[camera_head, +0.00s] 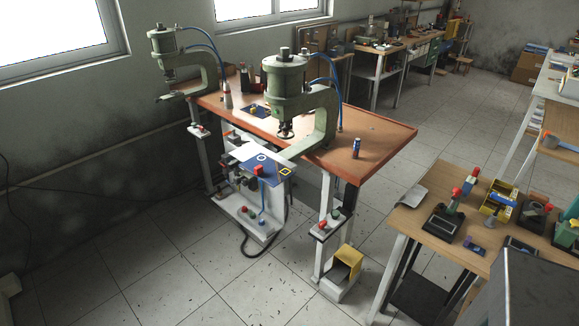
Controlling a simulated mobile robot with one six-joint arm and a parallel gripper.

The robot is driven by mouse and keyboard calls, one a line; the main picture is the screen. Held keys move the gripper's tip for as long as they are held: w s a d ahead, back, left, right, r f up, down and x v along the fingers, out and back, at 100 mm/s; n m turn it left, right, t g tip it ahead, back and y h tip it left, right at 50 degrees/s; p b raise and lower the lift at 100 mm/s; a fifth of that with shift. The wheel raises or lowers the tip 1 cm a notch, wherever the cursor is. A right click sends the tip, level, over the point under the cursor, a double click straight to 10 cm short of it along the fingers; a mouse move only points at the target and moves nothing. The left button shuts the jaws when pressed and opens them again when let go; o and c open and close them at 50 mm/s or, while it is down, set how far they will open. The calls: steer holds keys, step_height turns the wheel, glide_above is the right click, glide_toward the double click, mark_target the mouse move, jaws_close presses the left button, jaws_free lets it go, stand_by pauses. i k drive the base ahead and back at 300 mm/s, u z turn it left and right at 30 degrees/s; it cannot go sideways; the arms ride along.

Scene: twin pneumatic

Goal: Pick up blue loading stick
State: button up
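No single item is clearly the blue loading stick at this size. A small upright blue cylinder (357,147) stands on the press table near its right front edge. A blue-shafted piece with a red top (467,187) stands on a dark base on the right workbench. Thin blue parts also show under a red knob (258,170) at the front of the press. I cannot tell which of these is the stick. My gripper is not in view.
A wooden press table (385,135) carries two green presses, the nearer one (287,90) at its middle. The right workbench (425,222) holds a yellow bin (497,203) and several tools. A yellow box (347,262) stands low by the table leg. Tiled floor lies clear in front.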

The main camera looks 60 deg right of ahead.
mark_target(357, 141)
steer(key=u, duration=0.55)
steer(key=k, duration=0.15)
steer(key=z, duration=2.35)
steer(key=k, duration=0.95)
steer(key=u, duration=0.15)
steer(key=i, duration=0.75)
